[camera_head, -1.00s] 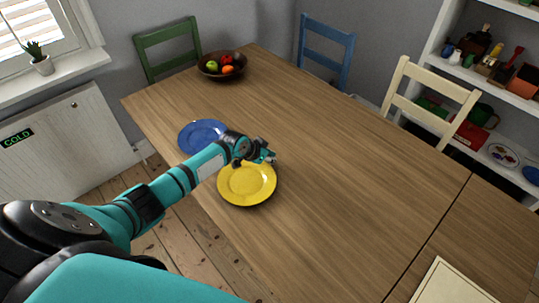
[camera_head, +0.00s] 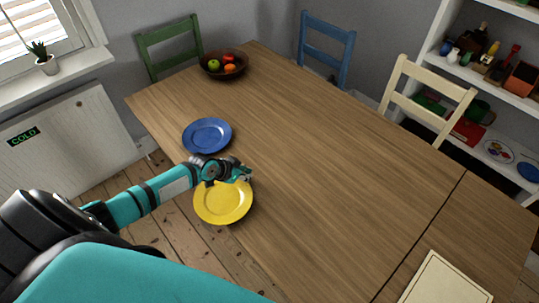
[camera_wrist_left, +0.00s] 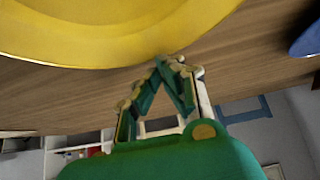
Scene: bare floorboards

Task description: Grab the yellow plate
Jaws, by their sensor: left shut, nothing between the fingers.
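The yellow plate (camera_head: 223,203) lies at the left edge of the wooden table, and its left rim seems to reach the edge or just over it. In the left wrist view the plate (camera_wrist_left: 110,30) fills the top left. My left gripper (camera_head: 247,174) is at the plate's far rim. Its fingers (camera_wrist_left: 172,64) are shut and empty, tips close to the rim; I cannot tell whether they touch it. The forearm crosses above the table edge, between the two plates. My right gripper is not in view.
A blue plate (camera_head: 207,135) lies just beyond the yellow one; its edge shows in the left wrist view (camera_wrist_left: 308,38). A fruit bowl (camera_head: 224,66) stands at the far end. The table's middle (camera_head: 320,170) is clear. Chairs stand around the far sides.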

